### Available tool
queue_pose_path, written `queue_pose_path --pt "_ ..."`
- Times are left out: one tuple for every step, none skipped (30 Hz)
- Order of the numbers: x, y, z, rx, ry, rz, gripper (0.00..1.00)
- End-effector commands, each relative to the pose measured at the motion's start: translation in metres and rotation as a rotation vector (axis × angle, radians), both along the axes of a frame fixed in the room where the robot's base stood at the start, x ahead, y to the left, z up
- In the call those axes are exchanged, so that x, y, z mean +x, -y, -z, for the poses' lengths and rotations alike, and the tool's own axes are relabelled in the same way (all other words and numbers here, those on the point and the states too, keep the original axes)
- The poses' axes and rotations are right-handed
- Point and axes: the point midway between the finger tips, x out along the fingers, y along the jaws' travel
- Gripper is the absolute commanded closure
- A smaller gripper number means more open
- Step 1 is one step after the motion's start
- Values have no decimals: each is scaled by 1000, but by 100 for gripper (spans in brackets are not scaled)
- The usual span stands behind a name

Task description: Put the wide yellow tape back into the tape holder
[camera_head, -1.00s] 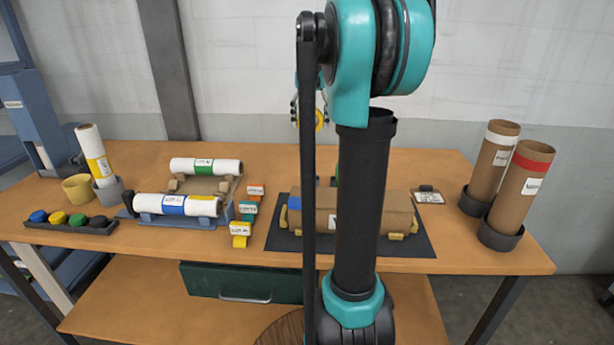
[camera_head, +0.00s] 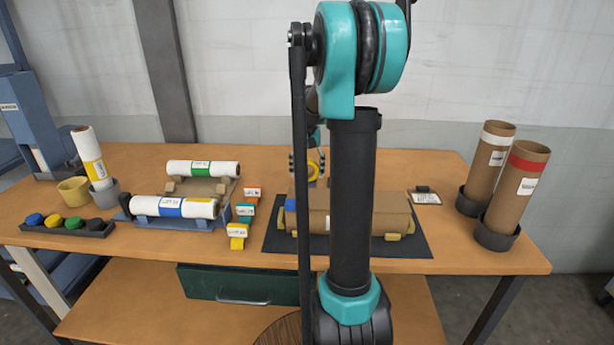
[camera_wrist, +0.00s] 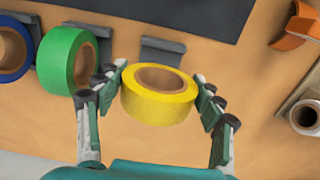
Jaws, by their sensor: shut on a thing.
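The wide yellow tape (camera_wrist: 158,97) is held between the fingers of my gripper (camera_wrist: 158,92) in the wrist view. The fingers press on its left and right sides, and its brown core faces up toward the camera. In the head view the yellow tape (camera_head: 314,171) shows beside my arm, with the gripper (camera_head: 306,165) partly hidden. The tape holder's dark grey bracket (camera_wrist: 163,46) shows just beyond the tape in the wrist view and looks empty. A green tape (camera_wrist: 67,60) and a blue tape (camera_wrist: 14,48) stand to the left.
A dark mat (camera_head: 279,238) with a large brown roll (camera_head: 382,210) lies in front. In the wrist view, an orange tag (camera_wrist: 297,28) and a white-wrapped roll (camera_wrist: 306,117) are at right. Tall brown tubes (camera_head: 515,195) stand at the bench's right end.

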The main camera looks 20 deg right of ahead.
Motion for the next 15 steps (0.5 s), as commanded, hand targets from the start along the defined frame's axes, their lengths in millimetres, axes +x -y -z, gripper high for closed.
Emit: queue_pose_path --pt "0 0 8 0 0 0 55" --pt "0 0 12 0 0 0 55" --pt "0 0 16 0 0 0 55" --pt "0 0 18 0 0 0 55" --pt "0 0 19 0 0 0 55" --pt "0 0 19 0 0 0 55" --pt "0 0 19 0 0 0 55" --pt "0 0 19 0 0 0 55" --pt "0 0 19 0 0 0 55" --pt "0 0 19 0 0 0 55" --pt "0 0 19 0 0 0 55" --pt "0 0 19 0 0 0 55" --pt "0 0 20 0 0 0 55" --pt "0 0 21 0 0 0 55" --pt "0 0 21 0 0 0 31"
